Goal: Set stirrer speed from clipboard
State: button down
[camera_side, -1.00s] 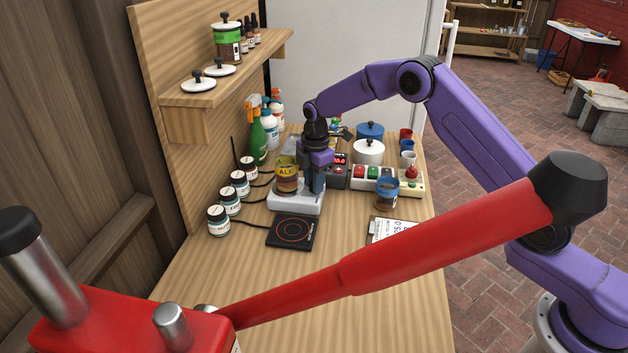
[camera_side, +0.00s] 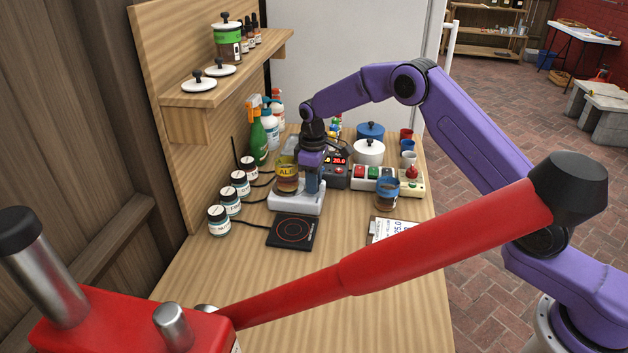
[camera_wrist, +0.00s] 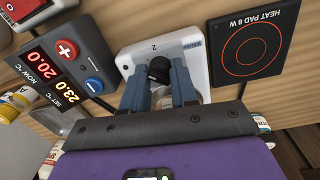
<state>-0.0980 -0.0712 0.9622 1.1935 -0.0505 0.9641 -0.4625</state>
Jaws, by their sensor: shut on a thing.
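The white stirrer (camera_side: 287,204) stands on the bench with a jar labelled in yellow (camera_side: 287,184) on it. Its pale body (camera_wrist: 195,48) and a figure 2 show in the wrist view. My gripper (camera_side: 314,186) points down at the stirrer's near right part. In the wrist view its fingers (camera_wrist: 160,80) are shut around a black knob (camera_wrist: 159,68) on the stirrer. The knob's pointer and scale cannot be read. The clipboard (camera_side: 391,230) lies on the bench at right; its writing is too small to read fully.
A heat pad (camera_side: 291,231) lies in front of the stirrer. A temperature controller (camera_wrist: 62,65) beside it shows 20.0 now and 23.0 set. Labelled jars (camera_side: 219,221) line the left. The front bench is clear.

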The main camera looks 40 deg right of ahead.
jog(key=m, duration=0.4)
jog(key=shift+m, duration=0.4)
jog(key=shift+a, duration=0.1)
dwell(0.3)
jog(key=c, duration=0.9)
grip_release()
jog(key=shift+r, duration=0.15)
notch_tip(320, 180, up, 17)
jog(key=shift+a, duration=0.35)
jog(key=shift+s+r, duration=0.1)
